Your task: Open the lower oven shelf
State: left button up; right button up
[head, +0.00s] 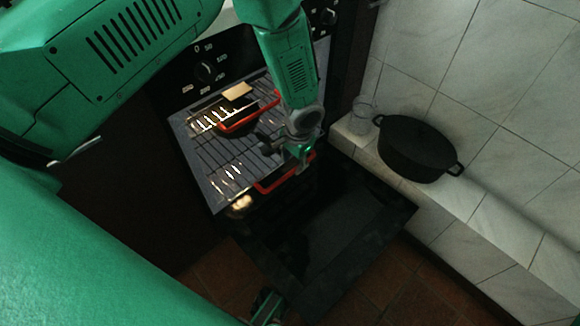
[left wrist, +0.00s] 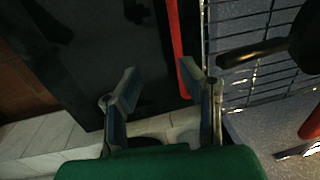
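The oven's wire shelf (head: 215,165) is drawn out above the lowered dark oven door (head: 325,235). A red bar (head: 278,180) runs along its front edge. I cannot tell whether this is the lower or upper shelf. My left gripper (head: 303,152) is at the shelf's front right, close to the red bar. In the left wrist view its fingers (left wrist: 160,75) are apart with nothing held; the red bar (left wrist: 176,48) shows just beyond the right fingertip. Contact is unclear. My right gripper (head: 266,306) is partly visible at the bottom edge, beside the door, its opening unclear.
A red-edged item (head: 240,122) and a tan flat piece (head: 238,91) are at the shelf's back. A dark handled pan (left wrist: 290,45) shows over the wires. A black pot (head: 418,148) and a clear glass (head: 361,118) stand on the tiled ledge (head: 462,198) at right.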

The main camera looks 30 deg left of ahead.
aim_at(290, 174)
pick_arm(q)
jog(key=shift+y, duration=0.3)
jog(key=w+a+f+b, duration=0.1)
jog(key=f+b, duration=0.1)
jog(key=f, duration=0.1)
jog(key=w+a+f+b, duration=0.1)
jog(key=f, duration=0.3)
jog(key=w+a+f+b, duration=0.1)
jog(key=f+b, duration=0.1)
jog(key=f, duration=0.2)
jog(key=shift+w+f+b, duration=0.15)
jog(key=shift+w+b, duration=0.15)
jog(key=shift+w, duration=0.1)
jog(key=shift+d, duration=0.1)
grip_shut()
